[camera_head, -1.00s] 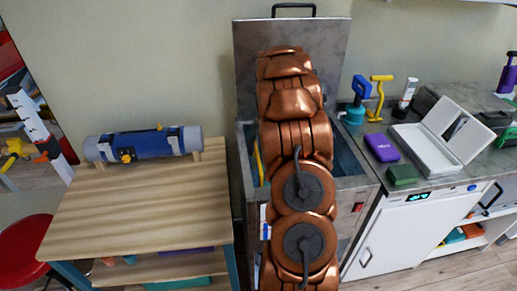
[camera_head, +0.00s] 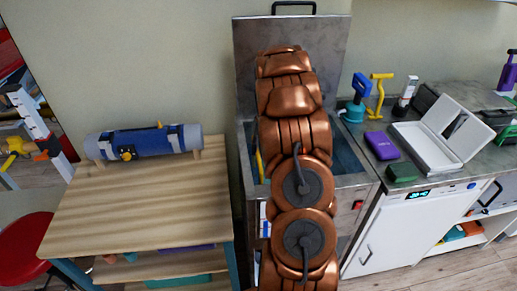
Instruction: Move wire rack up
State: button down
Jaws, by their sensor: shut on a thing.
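A steel tank (camera_head: 245,140) stands in the middle with its lid (camera_head: 250,62) raised against the wall. Blue-looking inner space shows at the right of its opening. My copper arm reaches up in front of the tank and covers most of the opening. My gripper is hidden behind my arm, so its hold cannot be seen. No wire rack can be made out; the inside of the tank is mostly covered. A thin yellow strip (camera_head: 259,163) shows at the opening's left side, and I cannot tell what it belongs to.
A wooden table (camera_head: 140,205) with a blue-grey roll (camera_head: 150,143) stands close on the left. On the right, a counter holds a purple box (camera_head: 382,145), a green block (camera_head: 401,172) and an open white case (camera_head: 425,150). A red stool (camera_head: 25,240) is at lower left.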

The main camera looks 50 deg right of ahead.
jog(key=shift+r, duration=0.1)
notch_tip(320, 180, up, 15)
jog(key=b, duration=0.1)
jog(key=shift+r+b, duration=0.2)
jog(key=shift+b, duration=0.15)
dwell(0.3)
jog(key=shift+w+d, duration=0.1)
jog(key=c, duration=1.4)
grip_release()
jog(key=shift+r, duration=0.15)
jog(key=shift+c, duration=0.2)
jog(key=o, duration=0.3)
jog(key=shift+f, duration=0.2)
notch_tip(320, 180, up, 7)
jog(key=s+d, duration=0.1)
jog(key=shift+r, duration=0.2)
